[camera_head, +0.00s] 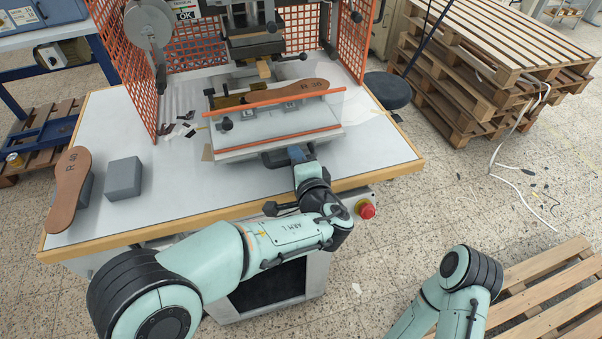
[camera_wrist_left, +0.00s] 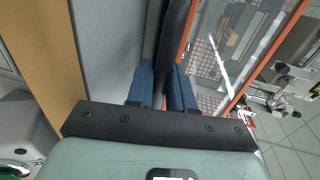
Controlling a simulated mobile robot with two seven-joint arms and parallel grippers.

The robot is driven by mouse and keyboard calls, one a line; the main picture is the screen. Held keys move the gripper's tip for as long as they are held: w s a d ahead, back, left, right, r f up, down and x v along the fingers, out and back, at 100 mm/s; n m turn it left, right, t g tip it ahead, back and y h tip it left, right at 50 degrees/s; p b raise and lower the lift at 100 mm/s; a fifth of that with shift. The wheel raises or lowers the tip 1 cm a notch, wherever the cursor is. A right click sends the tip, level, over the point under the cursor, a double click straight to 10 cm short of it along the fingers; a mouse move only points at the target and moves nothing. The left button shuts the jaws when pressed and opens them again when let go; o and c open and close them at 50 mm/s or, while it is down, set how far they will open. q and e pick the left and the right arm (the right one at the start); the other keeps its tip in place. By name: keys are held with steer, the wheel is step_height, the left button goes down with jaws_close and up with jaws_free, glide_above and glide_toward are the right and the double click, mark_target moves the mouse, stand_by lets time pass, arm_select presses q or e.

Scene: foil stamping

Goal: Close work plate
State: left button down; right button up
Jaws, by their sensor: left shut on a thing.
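The work plate (camera_head: 236,151) sits at the front of the stamping press on the white table, with a clear panel edged by orange strips. A brown sole marked R 36 (camera_head: 290,91) lies on the fixture behind that panel. My left gripper (camera_head: 297,153) is at the front edge of the work plate. In the left wrist view its blue fingers (camera_wrist_left: 163,88) are shut on a dark bar (camera_wrist_left: 177,45), the work plate's handle. The grasp itself is mostly hidden in the head view. My right arm shows at the lower right; its gripper is out of view.
Orange mesh guards (camera_head: 125,50) flank the press (camera_head: 252,42). A brown sole marked R 40 (camera_head: 68,185) and a grey block (camera_head: 124,178) are on the table's left. A red emergency button (camera_head: 366,210) sits below the front edge near my left arm. Pallets (camera_head: 490,70) stand at right.

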arm_select(q)
steer(key=c, duration=1.2)
jaws_free()
steer(key=shift+s+d, duration=0.1)
steer(key=b+v, duration=0.1)
steer(key=v, duration=1.2)
steer(key=shift+s+b, duration=0.15)
steer(key=shift+b, duration=0.15)
